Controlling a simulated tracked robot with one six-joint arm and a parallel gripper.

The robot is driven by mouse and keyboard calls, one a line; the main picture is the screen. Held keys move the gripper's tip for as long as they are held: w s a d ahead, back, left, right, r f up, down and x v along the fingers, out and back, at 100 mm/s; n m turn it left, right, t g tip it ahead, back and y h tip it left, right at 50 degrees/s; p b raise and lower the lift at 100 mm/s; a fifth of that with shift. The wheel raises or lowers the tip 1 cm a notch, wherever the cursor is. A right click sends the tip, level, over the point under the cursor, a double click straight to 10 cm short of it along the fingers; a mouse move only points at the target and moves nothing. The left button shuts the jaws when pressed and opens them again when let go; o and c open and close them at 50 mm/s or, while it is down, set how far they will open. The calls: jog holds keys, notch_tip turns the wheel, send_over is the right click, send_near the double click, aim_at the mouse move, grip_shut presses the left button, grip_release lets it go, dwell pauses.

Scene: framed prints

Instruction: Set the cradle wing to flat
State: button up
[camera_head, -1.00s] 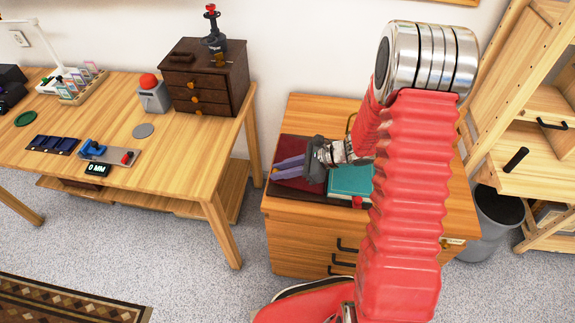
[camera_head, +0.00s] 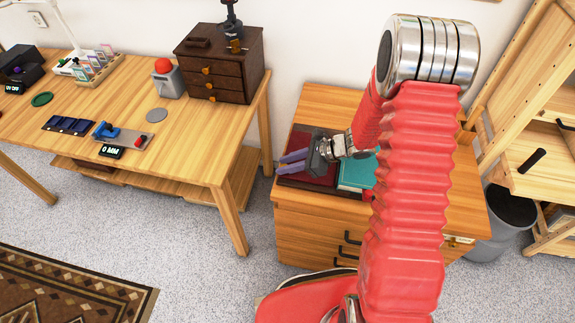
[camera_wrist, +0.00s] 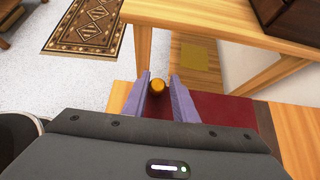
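A dark red panel (camera_head: 302,139), apparently the cradle wing, lies on the wooden cabinet beside a teal book-like block (camera_head: 356,172). The panel also shows in the wrist view (camera_wrist: 225,110). My gripper (camera_head: 280,164) is over the panel, pointing left, with its two purple fingers apart. In the wrist view my gripper (camera_wrist: 158,76) has an orange round knob (camera_wrist: 157,87) showing between the fingers. I cannot tell whether the fingers touch the knob. The gripper body and red arm hide part of the panel and block, and I cannot tell the panel's exact tilt.
A wooden table (camera_head: 185,145) stands to the left, bearing a small drawer chest (camera_head: 222,62), a grey box with a red button (camera_head: 165,80) and a 0 MM gauge (camera_head: 112,151). A grey bin (camera_head: 505,215) and wooden shelving (camera_head: 530,150) stand right.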

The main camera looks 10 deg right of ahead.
jog(key=shift+o, duration=1.4)
jog(key=shift+s+d+f, duration=0.1)
jog(key=v, duration=1.3)
jog(key=shift+d, duration=0.3)
jog(key=shift+s, duration=0.1)
